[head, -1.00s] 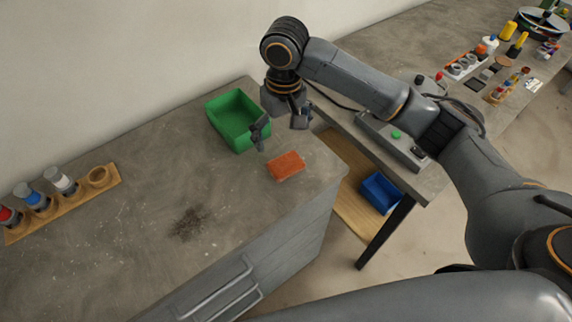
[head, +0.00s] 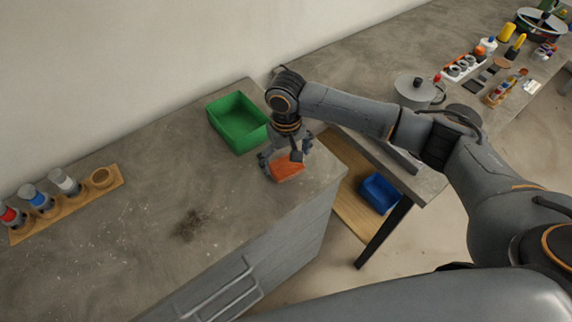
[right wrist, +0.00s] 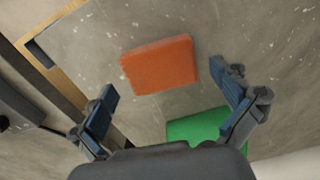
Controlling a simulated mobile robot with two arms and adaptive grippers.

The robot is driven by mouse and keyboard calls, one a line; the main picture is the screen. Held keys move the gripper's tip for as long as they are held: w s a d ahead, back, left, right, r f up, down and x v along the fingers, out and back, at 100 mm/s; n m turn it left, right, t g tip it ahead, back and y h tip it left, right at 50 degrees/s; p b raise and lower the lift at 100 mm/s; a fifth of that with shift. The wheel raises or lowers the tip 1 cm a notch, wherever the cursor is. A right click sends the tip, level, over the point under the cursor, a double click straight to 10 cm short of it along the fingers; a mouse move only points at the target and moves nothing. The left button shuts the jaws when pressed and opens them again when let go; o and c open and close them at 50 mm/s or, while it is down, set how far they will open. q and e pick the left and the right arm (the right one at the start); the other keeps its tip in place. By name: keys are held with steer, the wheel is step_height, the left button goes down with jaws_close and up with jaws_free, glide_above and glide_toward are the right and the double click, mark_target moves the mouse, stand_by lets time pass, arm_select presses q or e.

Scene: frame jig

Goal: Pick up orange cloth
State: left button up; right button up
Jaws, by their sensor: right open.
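The orange cloth (head: 287,172) is a flat, folded-looking rectangle lying on the grey counter near its right corner. My right gripper (head: 281,160) is open and hangs just above the cloth, partly covering its far edge in the head view. In the right wrist view the whole cloth (right wrist: 159,65) shows ahead of and between the two spread fingers (right wrist: 170,92), with nothing held. I cannot tell whether a fingertip touches the counter. My left gripper does not show in these frames.
A green bin (head: 238,122) stands just behind and left of the cloth. A wooden rack (head: 112,186) with several capped bottles is at the far left. A dark speckled stain (head: 188,224) marks the counter. A blue bin (head: 380,192) sits lower, beyond the counter's right edge.

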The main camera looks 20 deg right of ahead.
step_height(320, 180, down, 2)
steer(key=shift+c, duration=0.2)
steer(key=c, duration=0.9)
steer(key=shift+r, duration=0.15)
steer(key=shift+r, duration=0.25)
step_height(320, 180, up, 2)
steer(key=shift+w+r+b, duration=0.1)
steer(key=shift+r+b, duration=0.05)
steer(key=shift+b, duration=0.4)
steer(key=s+a+r, duration=0.1)
steer(key=s+r, duration=0.2)
steer(key=s, duration=0.1)
steer(key=s+a+r, duration=0.1)
steer(key=s+r, duration=0.2)
steer(key=s, duration=0.2)
steer(key=s+a+r, duration=0.1)
steer(key=s+r, duration=0.3)
steer(key=shift+s+a+b, duration=0.15)
steer(key=shift+s+b, duration=0.2)
steer(key=shift+s, duration=0.05)
